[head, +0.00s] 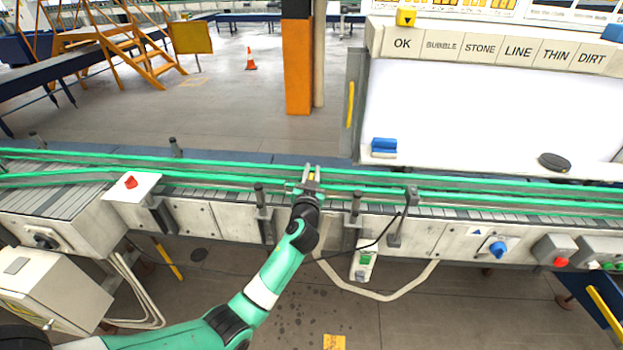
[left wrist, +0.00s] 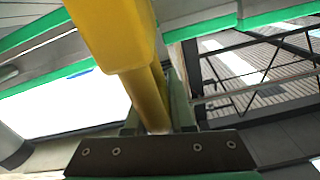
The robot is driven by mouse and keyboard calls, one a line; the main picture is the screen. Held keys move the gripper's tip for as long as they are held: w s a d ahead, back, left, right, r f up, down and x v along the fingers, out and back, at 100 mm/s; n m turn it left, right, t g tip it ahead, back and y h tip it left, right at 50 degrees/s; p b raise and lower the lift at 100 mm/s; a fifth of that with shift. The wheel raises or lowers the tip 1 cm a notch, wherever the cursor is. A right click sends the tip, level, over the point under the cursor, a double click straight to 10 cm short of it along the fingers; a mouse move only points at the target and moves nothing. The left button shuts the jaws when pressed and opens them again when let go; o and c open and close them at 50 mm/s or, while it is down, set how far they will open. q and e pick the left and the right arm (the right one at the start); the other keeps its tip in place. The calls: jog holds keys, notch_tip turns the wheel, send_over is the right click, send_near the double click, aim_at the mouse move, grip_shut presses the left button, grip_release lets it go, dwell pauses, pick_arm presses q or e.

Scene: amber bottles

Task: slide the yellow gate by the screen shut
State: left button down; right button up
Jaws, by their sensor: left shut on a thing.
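The yellow gate (left wrist: 112,35) fills the upper middle of the left wrist view as a thick yellow block with a narrower yellow stem below it. In the head view only a small yellow bit of it (head: 311,177) shows between my fingertips, at the green-railed conveyor. My left gripper (head: 312,174) is shut on it; its fingers also show in the left wrist view (left wrist: 155,110). The screen (head: 470,110) is a white lit panel behind the conveyor, to the right of the gripper. The gate's lower end is hidden by the gripper. My right gripper is not in view.
Green rails (head: 470,196) run along the conveyor on both sides of my gripper. A grey post (head: 358,90) with a yellow strip stands at the screen's left edge. A blue block (head: 384,146) and a dark oval pad (head: 554,162) lie on the ledge below the screen.

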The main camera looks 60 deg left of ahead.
pick_arm(q)
jog(key=c, duration=1.1)
grip_release()
jog(key=shift+a+f, duration=0.1)
jog(key=shift+f, duration=0.05)
jog(key=shift+c, duration=0.2)
jog(key=o, duration=0.3)
jog(key=shift+a, duration=0.1)
jog(key=shift+o, duration=0.2)
jog(key=shift+s+d, duration=0.1)
jog(key=shift+d, duration=0.25)
jog(key=p+v, duration=0.1)
jog(key=v, duration=1)
